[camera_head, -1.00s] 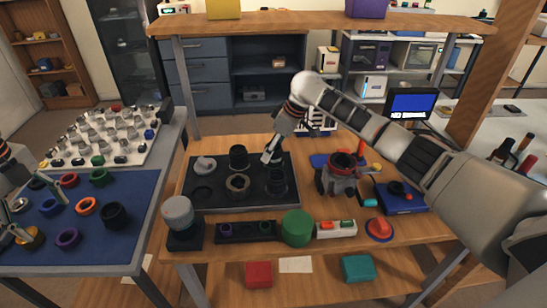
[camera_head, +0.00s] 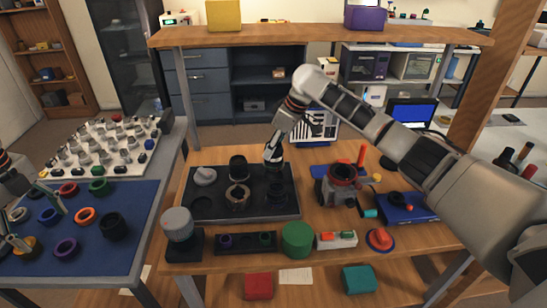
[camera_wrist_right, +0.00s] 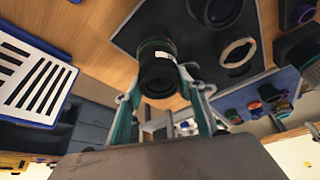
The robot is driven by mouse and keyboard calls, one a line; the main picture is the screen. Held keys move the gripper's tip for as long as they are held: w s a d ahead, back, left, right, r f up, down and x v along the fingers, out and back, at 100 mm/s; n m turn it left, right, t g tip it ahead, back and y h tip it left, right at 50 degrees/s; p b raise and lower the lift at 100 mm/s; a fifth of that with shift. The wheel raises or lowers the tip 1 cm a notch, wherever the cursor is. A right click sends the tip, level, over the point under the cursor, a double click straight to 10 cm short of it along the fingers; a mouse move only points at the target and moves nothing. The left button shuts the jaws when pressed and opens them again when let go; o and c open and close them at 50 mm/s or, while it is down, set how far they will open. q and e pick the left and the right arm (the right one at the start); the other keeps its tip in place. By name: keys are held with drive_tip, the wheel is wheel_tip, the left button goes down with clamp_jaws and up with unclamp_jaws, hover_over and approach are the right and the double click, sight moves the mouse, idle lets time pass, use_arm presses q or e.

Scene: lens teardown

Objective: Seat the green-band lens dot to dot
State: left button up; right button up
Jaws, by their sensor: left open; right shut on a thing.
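My right gripper (camera_head: 273,160) is over the right part of the black tray (camera_head: 225,210). It is shut on a dark cylindrical lens. In the right wrist view, that lens (camera_wrist_right: 158,78) sits between the fingers, with a dark green tinge near its far end and a small white mark on its side. Whether it touches the tray is unclear. A dark cylinder (camera_head: 276,187) shows just below the gripper. A pale ring (camera_head: 238,196) and a black barrel (camera_head: 238,167) stand beside it on the tray. My left gripper (camera_head: 32,222) is open over the blue mat.
The blue mat (camera_head: 140,240) holds several coloured rings. A green cylinder (camera_head: 297,240) and a grey-topped jar (camera_head: 178,224) stand at the bench front. A dark clamp-like device (camera_head: 341,186) stands right of the tray. A striped chart (camera_head: 317,126) is behind the gripper.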

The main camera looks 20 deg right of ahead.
drive_tip(key=r, duration=0.5)
drive_tip(key=shift+d+r, duration=0.25)
drive_tip(key=shift+r, duration=0.05)
drive_tip(key=s+d+r+m, duration=0.1)
drive_tip(key=s+d+r, duration=0.45)
drive_tip(key=s, duration=0.45)
drive_tip(key=s+d+r+m, duration=0.2)
drive_tip(key=s+d+r, duration=0.3)
drive_tip(key=s+d, duration=0.3)
drive_tip(key=shift+t+h, duration=0.4)
drive_tip(key=shift+s+a+f, duration=0.2)
drive_tip(key=shift+f, duration=0.65)
drive_tip(key=shift+s+a+f, duration=0.15)
drive_tip(key=shift+s+f, duration=0.1)
drive_tip(key=shift+f, duration=0.65)
drive_tip(key=shift+s+a+f, duration=0.2)
drive_tip(key=shift+f, duration=0.65)
drive_tip(key=shift+f, duration=0.8)
drive_tip(key=o, duration=1.4)
